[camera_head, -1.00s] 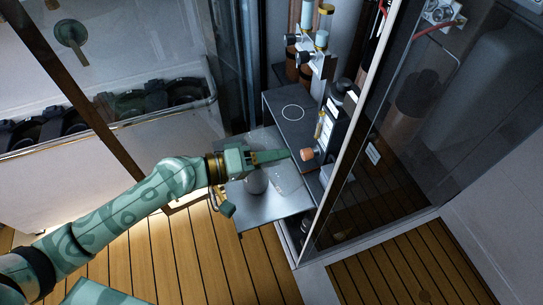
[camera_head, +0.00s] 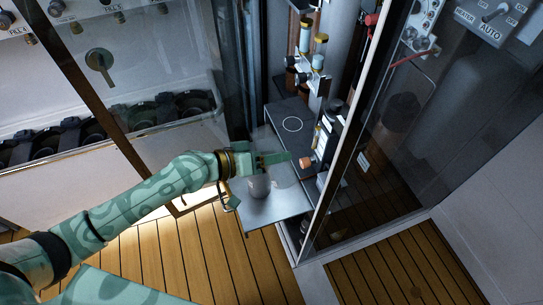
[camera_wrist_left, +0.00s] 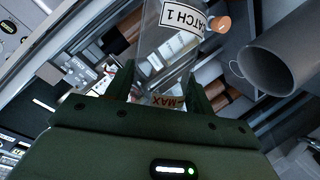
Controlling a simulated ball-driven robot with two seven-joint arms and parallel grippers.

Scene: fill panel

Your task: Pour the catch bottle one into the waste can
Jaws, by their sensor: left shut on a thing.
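My left gripper (camera_head: 288,158) is shut on catch bottle one, above the metal shelf. In the left wrist view the clear bottle (camera_wrist_left: 150,45) stands between the fingers (camera_wrist_left: 160,92), with its "CATCH 1" label and an orange "MAX" mark showing. In the head view the bottle (camera_head: 282,174) is only a faint clear shape around the fingers, so its tilt and contents are hard to tell. A grey can, apparently the waste can (camera_head: 258,188), stands on the shelf just below the gripper. A grey cylinder, apparently the same can (camera_wrist_left: 278,62), shows at right in the wrist view. My right gripper is not in view.
The metal shelf (camera_head: 272,212) juts out of the open cabinet. An orange knob (camera_head: 305,162) is close to the fingertips. The glass door frame (camera_head: 345,130) stands to the right. Wooden floor lies below.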

